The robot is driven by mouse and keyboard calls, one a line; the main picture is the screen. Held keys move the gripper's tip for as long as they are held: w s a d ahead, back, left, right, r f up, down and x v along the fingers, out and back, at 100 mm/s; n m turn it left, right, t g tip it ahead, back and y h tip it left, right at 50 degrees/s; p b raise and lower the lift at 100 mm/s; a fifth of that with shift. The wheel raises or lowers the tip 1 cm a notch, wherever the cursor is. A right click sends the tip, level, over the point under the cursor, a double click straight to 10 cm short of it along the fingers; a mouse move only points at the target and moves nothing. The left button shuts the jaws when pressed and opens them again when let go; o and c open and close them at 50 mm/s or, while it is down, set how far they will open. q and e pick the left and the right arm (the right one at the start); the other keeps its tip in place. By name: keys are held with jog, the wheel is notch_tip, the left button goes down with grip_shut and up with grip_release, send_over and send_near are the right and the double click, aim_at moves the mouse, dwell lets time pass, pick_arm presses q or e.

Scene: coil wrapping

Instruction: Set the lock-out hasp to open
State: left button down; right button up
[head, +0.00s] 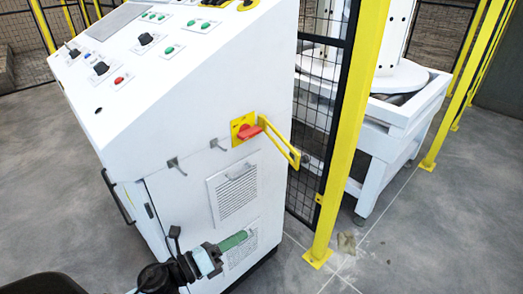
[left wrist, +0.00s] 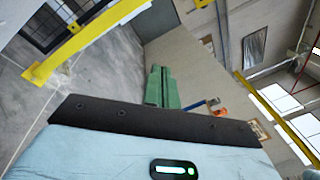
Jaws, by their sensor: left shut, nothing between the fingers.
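The lock-out hasp (head: 281,143) is a yellow looped bar on the side of the white control cabinet (head: 140,150). It sticks out down and to the right from a yellow plate with a red switch handle (head: 249,132). My left gripper (head: 240,240) has green fingers, shut and empty. In the head view it shows below the hasp, in front of the cabinet's lower side, clearly apart from the hasp. Its shut fingers also show in the left wrist view (left wrist: 158,82); I do not make out the hasp there. My right gripper is not in view.
A yellow fence post (head: 347,130) with black mesh stands right of the cabinet, close to the hasp. Small grey hooks (head: 217,144) and a vent grille (head: 233,193) are on the cabinet side. A white machine (head: 385,130) stands behind the fence.

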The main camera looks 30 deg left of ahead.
aim_at(296, 162)
pick_arm(q)
jog(key=w+r+m+g+h+p, duration=0.1)
jog(key=w+r+m+p, duration=0.1)
jog(key=r+m, duration=0.4)
jog(key=w+a+r+m+g+h+p, duration=0.1)
jog(key=w+r+m+p, duration=0.1)
jog(key=w+r+m, duration=0.3)
notch_tip(296, 162, up, 2)
jog(key=shift+w+r+m+g, duration=0.2)
jog(key=shift+m+g, duration=0.1)
jog(key=shift+m, duration=0.2)
jog(key=p+x, duration=0.1)
jog(key=x, duration=0.8)
jog(key=shift+s+r, duration=0.1)
jog(key=shift+r, duration=0.05)
jog(key=shift+w+d, duration=0.35)
jog(key=shift+w, duration=0.05)
